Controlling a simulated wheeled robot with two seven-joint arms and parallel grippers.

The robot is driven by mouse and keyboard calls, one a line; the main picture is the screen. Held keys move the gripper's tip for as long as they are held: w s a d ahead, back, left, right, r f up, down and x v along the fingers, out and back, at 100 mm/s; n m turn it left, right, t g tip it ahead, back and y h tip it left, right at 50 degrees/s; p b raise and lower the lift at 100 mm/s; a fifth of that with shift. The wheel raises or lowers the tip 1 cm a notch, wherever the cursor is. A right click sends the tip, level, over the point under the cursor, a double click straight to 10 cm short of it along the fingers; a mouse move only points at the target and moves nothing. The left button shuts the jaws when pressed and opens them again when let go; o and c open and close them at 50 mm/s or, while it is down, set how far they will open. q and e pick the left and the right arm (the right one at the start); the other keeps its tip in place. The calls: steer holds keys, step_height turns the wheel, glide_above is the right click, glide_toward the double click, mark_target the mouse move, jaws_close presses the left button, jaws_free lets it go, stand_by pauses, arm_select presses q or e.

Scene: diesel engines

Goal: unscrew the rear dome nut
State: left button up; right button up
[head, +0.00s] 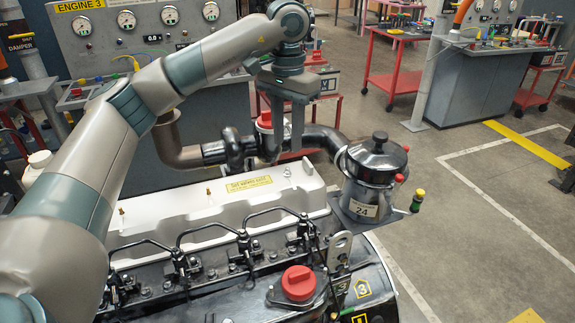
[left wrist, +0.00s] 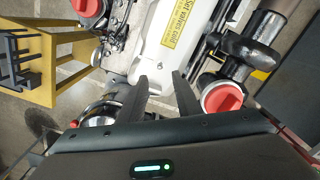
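Two small brass-coloured studs or fittings (head: 208,190) stand farther left along the cover. My left gripper (head: 288,150) hangs fingers-down above and behind the right end of the cover. In the left wrist view its two dark fingers (left wrist: 163,84) are apart with nothing between them, over the cover (left wrist: 158,52). My right gripper is not in view.
A black-lidded pot filter (head: 375,165) stands right of the cover. Black pipes (head: 235,147) and a red cap (head: 265,122) lie behind it. A red filler cap (head: 298,283) and injector lines (head: 190,240) are in front.

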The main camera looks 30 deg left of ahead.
mark_target(287, 168)
arm_select(q)
steer(key=shift+f+b, duration=1.65)
steer(key=shift+f, duration=2)
steer(key=shift+f, duration=0.1)
steer(key=shift+c, duration=0.4)
jaws_close()
